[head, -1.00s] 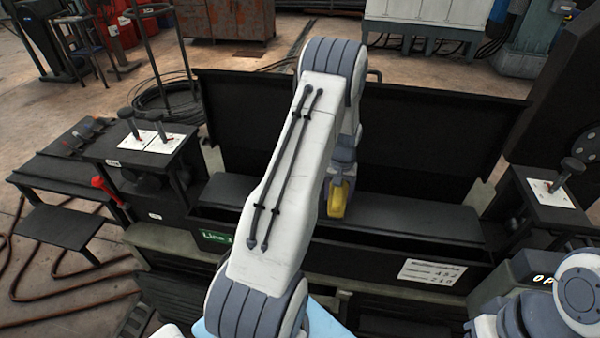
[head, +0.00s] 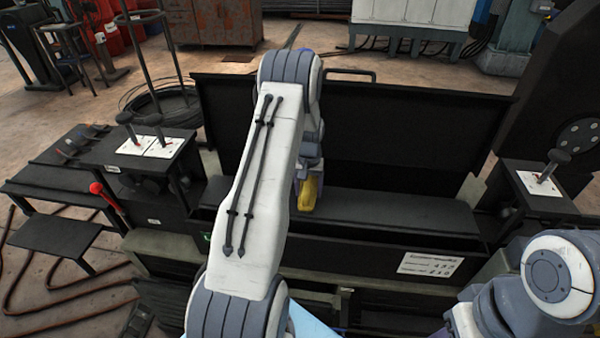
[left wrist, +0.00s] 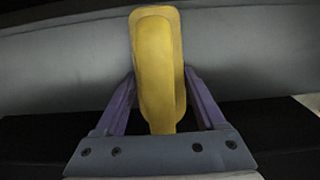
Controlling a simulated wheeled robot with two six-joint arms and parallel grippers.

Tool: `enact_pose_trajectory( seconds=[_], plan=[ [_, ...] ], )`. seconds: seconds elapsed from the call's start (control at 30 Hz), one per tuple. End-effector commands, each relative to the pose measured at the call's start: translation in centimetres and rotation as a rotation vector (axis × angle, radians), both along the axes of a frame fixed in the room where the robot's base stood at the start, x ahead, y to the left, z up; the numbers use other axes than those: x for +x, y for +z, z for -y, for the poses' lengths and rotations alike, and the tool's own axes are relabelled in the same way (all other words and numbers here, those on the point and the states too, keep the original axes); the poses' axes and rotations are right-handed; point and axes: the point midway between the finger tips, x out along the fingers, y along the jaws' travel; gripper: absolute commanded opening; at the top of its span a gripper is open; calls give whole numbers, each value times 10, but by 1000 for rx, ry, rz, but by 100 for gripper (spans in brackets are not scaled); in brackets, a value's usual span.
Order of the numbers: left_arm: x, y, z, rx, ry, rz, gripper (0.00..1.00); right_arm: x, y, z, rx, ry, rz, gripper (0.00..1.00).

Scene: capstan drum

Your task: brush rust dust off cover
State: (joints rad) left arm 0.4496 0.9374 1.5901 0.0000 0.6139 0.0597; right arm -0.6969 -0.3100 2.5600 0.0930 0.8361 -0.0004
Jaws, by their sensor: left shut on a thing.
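My left gripper (left wrist: 158,92) is shut on a yellow brush (left wrist: 157,60), gripped between its two purple fingers in the left wrist view. In the head view the brush (head: 308,194) shows beside my left arm, low over the long dark cover (head: 390,212). The cover also fills the band behind the brush in the left wrist view (left wrist: 245,45). I cannot tell whether the brush touches the cover. No rust dust can be made out. My right arm shows at the lower right of the head view, with its gripper out of the frame.
A black upright panel (head: 410,135) stands behind the cover. Lever boxes stand at the left (head: 150,147) and right (head: 545,188). A white label (head: 430,264) is on the front face. My left arm hides the cover's left part.

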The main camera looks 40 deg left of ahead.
Motion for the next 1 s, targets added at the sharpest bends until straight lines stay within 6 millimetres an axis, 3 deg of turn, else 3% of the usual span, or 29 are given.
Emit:
enact_pose_trajectory(
  seconds=[0.13, 0.2, 0.7, 1.0],
  plan=[
    [1, 7, -2, -1, -6, -2, 11, 0, 9, 0, 0, 0, 0, 47],
    [2, 28, -3, 2, -5, 3, 11, 0, 15, 0, 0, 0, 0, 47],
    [4, 71, 3, 0, -13, 1, 11, 0, 48, 0, 0, 0, 0, 47],
    [5, 82, 6, 0, -15, 0, 11, 0, 56, 0, 0, 0, 0, 47]
  ],
)
